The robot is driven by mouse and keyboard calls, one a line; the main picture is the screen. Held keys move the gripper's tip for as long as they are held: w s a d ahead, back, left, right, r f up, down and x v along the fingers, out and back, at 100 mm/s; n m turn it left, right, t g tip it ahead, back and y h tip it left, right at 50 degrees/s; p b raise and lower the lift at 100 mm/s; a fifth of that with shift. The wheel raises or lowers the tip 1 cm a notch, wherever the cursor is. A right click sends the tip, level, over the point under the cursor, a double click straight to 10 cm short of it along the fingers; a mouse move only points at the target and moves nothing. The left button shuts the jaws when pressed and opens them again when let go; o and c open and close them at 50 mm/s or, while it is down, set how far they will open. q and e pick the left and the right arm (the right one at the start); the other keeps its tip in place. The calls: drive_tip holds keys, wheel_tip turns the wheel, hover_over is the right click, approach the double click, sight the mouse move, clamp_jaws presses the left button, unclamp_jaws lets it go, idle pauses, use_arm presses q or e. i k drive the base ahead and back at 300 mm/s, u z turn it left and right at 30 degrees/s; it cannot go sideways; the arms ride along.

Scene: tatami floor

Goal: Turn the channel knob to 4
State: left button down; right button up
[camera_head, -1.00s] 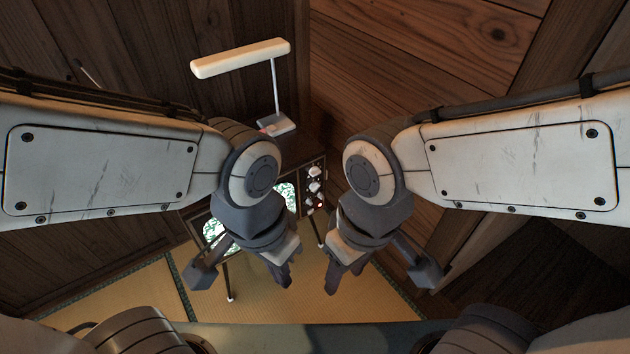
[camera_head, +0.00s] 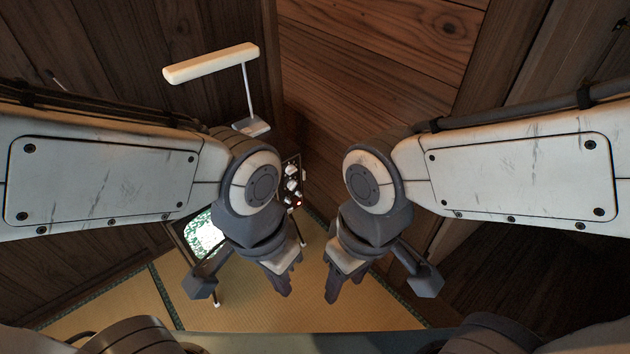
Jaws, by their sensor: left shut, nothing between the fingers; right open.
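The television stands behind my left arm. Part of its lit, speckled screen (camera_head: 203,234) shows left of my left gripper. Its dark control panel shows just right of my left wrist joint, with two pale knobs, an upper knob (camera_head: 292,170) and a lower knob (camera_head: 292,185), and a small red light below. I cannot read any channel numbers or the knob pointers. My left gripper (camera_head: 282,287) is shut and empty, pointing down in front of the television. My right gripper (camera_head: 333,291) is open and empty to its right. Neither touches a knob.
A white lamp (camera_head: 210,63) on a thin post stands on top of the television. Wooden walls (camera_head: 380,55) close in behind and to the right. Tatami floor (camera_head: 120,305) is clear in front, with a dark strip along its edge.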

sight(290, 169)
drive_tip(key=z, duration=0.45)
drive_tip(key=k, duration=1.15)
drive_tip(key=z, duration=0.75)
drive_tip(key=i, duration=1.55)
drive_tip(key=u, duration=0.9)
drive_tip(key=i, duration=0.7)
drive_tip(key=u, duration=0.45)
